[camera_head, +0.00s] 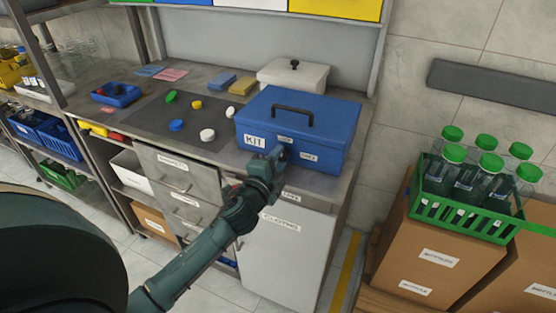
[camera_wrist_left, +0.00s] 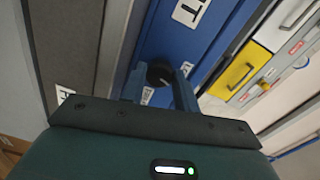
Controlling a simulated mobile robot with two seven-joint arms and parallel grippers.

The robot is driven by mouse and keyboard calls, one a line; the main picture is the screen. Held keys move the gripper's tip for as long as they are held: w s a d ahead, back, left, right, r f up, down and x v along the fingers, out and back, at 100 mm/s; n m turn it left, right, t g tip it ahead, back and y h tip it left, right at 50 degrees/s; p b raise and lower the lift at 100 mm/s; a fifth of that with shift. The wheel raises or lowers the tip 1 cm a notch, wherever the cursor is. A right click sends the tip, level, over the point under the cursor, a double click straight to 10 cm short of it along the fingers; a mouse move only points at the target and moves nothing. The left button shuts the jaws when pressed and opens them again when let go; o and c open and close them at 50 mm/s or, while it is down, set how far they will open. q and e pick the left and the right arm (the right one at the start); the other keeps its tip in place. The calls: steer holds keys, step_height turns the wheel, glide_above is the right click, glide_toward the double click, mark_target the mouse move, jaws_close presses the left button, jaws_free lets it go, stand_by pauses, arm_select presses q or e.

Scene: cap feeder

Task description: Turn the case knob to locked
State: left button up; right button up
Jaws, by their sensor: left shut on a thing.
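The blue case (camera_head: 300,122) with the KIT label and a dark top handle stands on the grey counter at its right end. Its dark round knob (camera_wrist_left: 160,73) shows in the wrist view on the blue front face. My left gripper (camera_head: 277,153) reaches the case front from below and hides the knob in the head view. In the wrist view the two fingers of my left gripper (camera_wrist_left: 160,88) are shut on the knob, one on each side. White labels sit beside the gripper on the case front. I cannot read the knob's setting. My right gripper is not in view.
A white lidded box (camera_head: 293,75) stands behind the case. Several coloured caps lie on a dark mat (camera_head: 150,124) to the left, near a blue tray (camera_head: 115,97). A green crate (camera_head: 462,207) of bottles stands on cardboard boxes at the right.

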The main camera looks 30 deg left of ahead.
arm_select(q)
steer(key=shift+a+n, duration=0.1)
steer(key=shift+n, duration=1.4)
steer(key=o, duration=1)
steer(key=shift+f, duration=0.1)
